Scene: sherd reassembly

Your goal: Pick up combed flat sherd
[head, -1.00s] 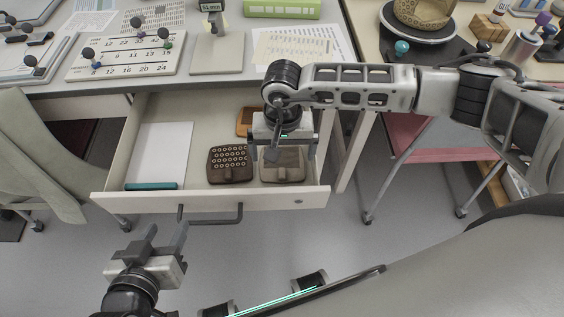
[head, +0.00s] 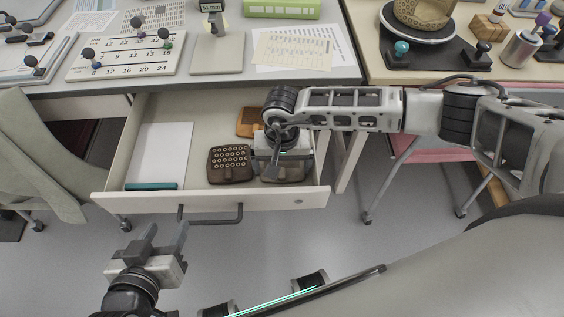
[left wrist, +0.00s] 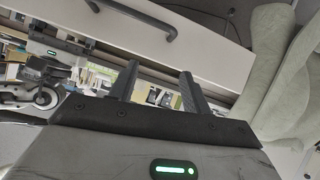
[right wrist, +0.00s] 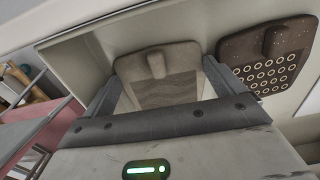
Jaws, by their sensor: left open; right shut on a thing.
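The combed flat sherd (right wrist: 168,90) is a grey-brown slab with wavy combed lines and a raised knob. It lies in the right front part of the open drawer, and in the head view it shows partly (head: 284,179) under my right gripper. My right gripper (head: 290,167) reaches down into the drawer. In the right wrist view its fingers stand at the two sides of the sherd, shut on it. The sherd appears still down at the drawer floor. My left gripper (head: 167,233) is open and empty in front of the drawer, below its handle.
A dark sherd with stamped rings (head: 229,164) lies close to the left. An orange-brown piece (head: 247,122) lies behind. White paper (head: 160,152) and a teal strip (head: 151,186) fill the drawer's left side. The drawer front (head: 262,204) stands close by; the desk edge is behind.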

